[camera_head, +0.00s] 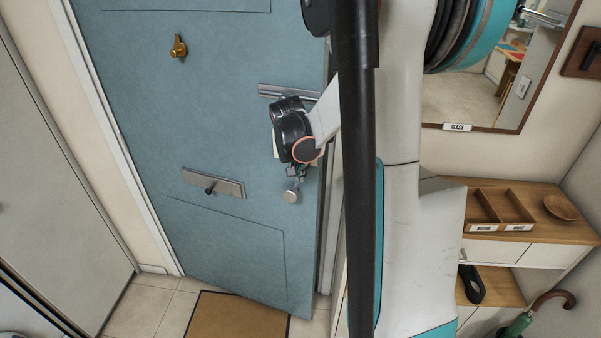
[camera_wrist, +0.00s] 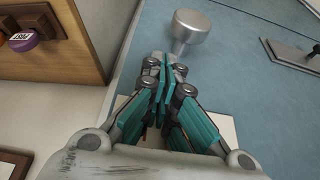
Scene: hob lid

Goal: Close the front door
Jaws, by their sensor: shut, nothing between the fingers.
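The blue front door (camera_head: 225,120) fills the left-middle of the head view. It appears slightly ajar, its right edge standing out from the frame, though my arm hides part of that side. A round silver knob (camera_head: 291,196) sits low near that edge; in the wrist view the knob (camera_wrist: 195,27) is just beyond my fingertips. My gripper (camera_head: 299,176) is at the door's right edge, just above the knob in the head view. Its teal fingers (camera_wrist: 164,68) are shut and empty. I cannot tell whether they touch the door.
A letter plate (camera_head: 213,184) and brass knocker (camera_head: 178,47) are on the door. A brown mat (camera_head: 235,316) lies at its foot. To the right are a mirror (camera_head: 470,105) and a wooden console (camera_head: 545,218) with a tray. A green umbrella (camera_head: 520,322) stands at lower right.

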